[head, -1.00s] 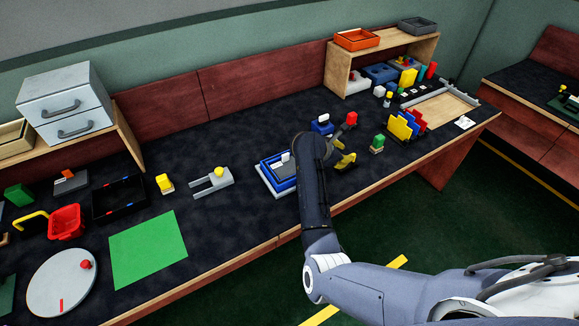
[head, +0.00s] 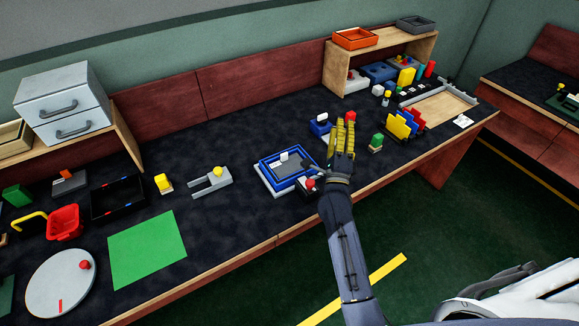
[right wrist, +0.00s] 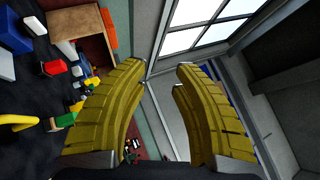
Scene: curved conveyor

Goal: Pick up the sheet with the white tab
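A grey sheet (head: 294,170) lies inside a blue-framed tray (head: 262,173) near the bench's front edge. A small white tab (head: 283,157) stands at the sheet's back edge. My right gripper (head: 345,122) is to the right of the tray, apart from the sheet, with its yellow fingers pointing away from me. In the right wrist view the two curved fingers (right wrist: 160,68) are spread with nothing between them; the sheet is not in that view. My left gripper is not in view.
A red-knobbed block (head: 310,184) stands at the tray's right front corner. A blue block (head: 320,125) is behind it. A green-topped piece (head: 376,142) and upright coloured plates (head: 403,124) stand to the right. A grey fork-shaped piece (head: 211,182) is left; dark bench behind the tray is clear.

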